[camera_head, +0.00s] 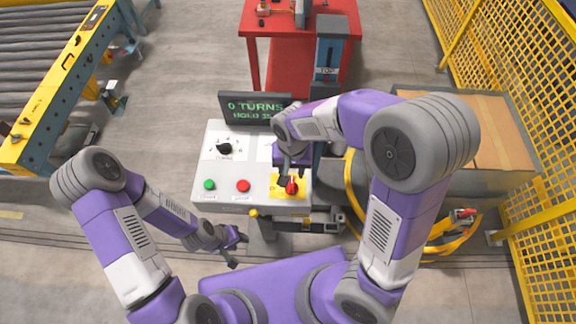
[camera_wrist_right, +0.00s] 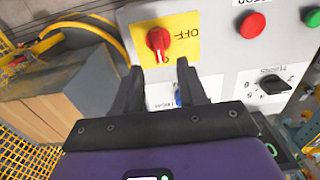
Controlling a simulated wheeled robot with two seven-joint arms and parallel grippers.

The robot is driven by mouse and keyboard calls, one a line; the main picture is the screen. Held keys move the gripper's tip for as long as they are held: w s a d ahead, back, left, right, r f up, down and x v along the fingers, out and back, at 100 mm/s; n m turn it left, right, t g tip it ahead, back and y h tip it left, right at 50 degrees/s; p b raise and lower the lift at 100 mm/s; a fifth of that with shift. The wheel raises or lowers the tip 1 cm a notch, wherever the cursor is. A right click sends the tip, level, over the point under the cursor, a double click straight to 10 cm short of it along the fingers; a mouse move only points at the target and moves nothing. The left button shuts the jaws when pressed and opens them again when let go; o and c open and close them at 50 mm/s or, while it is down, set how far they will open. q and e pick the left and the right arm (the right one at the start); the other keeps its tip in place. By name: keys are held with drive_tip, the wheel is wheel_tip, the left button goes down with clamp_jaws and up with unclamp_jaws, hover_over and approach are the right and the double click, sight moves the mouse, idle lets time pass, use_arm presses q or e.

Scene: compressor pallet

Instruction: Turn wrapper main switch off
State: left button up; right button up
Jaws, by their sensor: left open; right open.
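The main switch (camera_wrist_right: 158,40) is a red rotary knob on a yellow plate (camera_wrist_right: 185,28) marked OFF, at one corner of the grey control panel (camera_wrist_right: 225,62). In the head view the switch (camera_head: 292,187) sits at the panel's lower right, partly hidden by my right gripper (camera_head: 292,170). In the wrist view my right gripper (camera_wrist_right: 158,76) is open and empty, its two fingers pointing towards the switch, which lies just beyond the tips and between their lines. Contact is not visible. My left gripper (camera_head: 236,248) is open and empty, low in front of the panel.
The panel also carries a green button (camera_head: 209,185), a red button (camera_head: 243,186) and a black dial (camera_head: 224,148). A display (camera_head: 254,108) reading "0 TURNS" stands behind. A yellow fence (camera_head: 520,100) is at right, a roller conveyor (camera_head: 50,60) at left.

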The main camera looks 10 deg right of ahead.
sight(292, 184)
drive_tip(key=f, duration=0.7)
drive_tip(key=shift+s+b, duration=0.35)
clamp_jaws()
